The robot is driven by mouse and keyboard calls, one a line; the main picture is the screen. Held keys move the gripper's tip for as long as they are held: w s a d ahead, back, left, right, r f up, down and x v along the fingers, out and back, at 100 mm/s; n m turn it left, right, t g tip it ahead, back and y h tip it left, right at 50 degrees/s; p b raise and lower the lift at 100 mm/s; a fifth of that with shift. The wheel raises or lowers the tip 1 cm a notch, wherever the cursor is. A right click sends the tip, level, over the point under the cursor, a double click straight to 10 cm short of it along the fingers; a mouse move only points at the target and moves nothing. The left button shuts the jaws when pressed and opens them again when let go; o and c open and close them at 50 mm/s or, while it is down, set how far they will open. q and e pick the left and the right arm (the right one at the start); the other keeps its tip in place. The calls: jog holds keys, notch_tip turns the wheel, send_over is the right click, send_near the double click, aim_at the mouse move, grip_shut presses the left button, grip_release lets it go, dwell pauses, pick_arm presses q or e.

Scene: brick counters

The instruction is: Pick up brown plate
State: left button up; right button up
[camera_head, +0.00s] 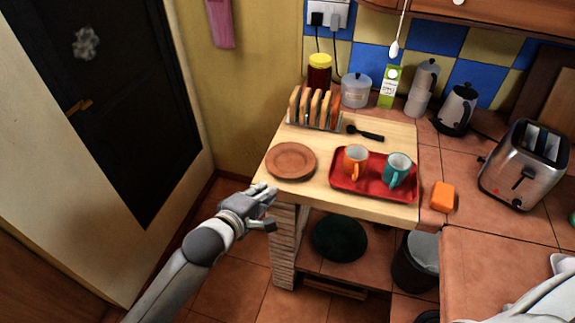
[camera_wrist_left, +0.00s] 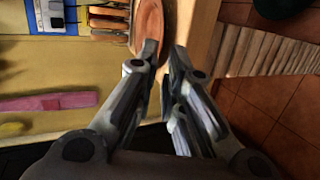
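The brown plate (camera_head: 291,160) lies flat on the left part of the light wooden counter top (camera_head: 330,193) in the head view. My left gripper (camera_head: 269,207) is in front of the counter's left corner, below and to the left of the plate in the picture, apart from it. Its fingers are spread with nothing between them. In the left wrist view the plate (camera_wrist_left: 149,22) shows at the top, just beyond the fingertips of the left gripper (camera_wrist_left: 166,48). My right gripper is not in view; only part of a pale arm shows at the lower right.
A red tray (camera_head: 375,195) with an orange mug (camera_head: 355,161) and a teal mug (camera_head: 397,169) stands right of the plate. A toast rack (camera_head: 315,108) is behind it. A black spoon (camera_head: 366,133), an orange sponge (camera_head: 442,197) and a toaster (camera_head: 524,165) are farther right.

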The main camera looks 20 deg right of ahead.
aim_at(278, 183)
pick_arm(q)
jog(key=shift+w+a+p+x, duration=0.15)
jog(key=shift+x, duration=1.25)
jog(key=shift+w+a+p+x, duration=0.1)
jog(key=shift+w+a+x, duration=0.05)
jog(key=shift+x, duration=1.3)
jog(key=shift+w+a+p+x, duration=0.15)
jog(key=shift+x, duration=1.25)
jog(key=shift+w+d+f, duration=0.25)
jog(key=shift+w+d, duration=0.2)
jog(key=shift+c, duration=0.3)
grip_shut()
jog(key=shift+r, duration=0.15)
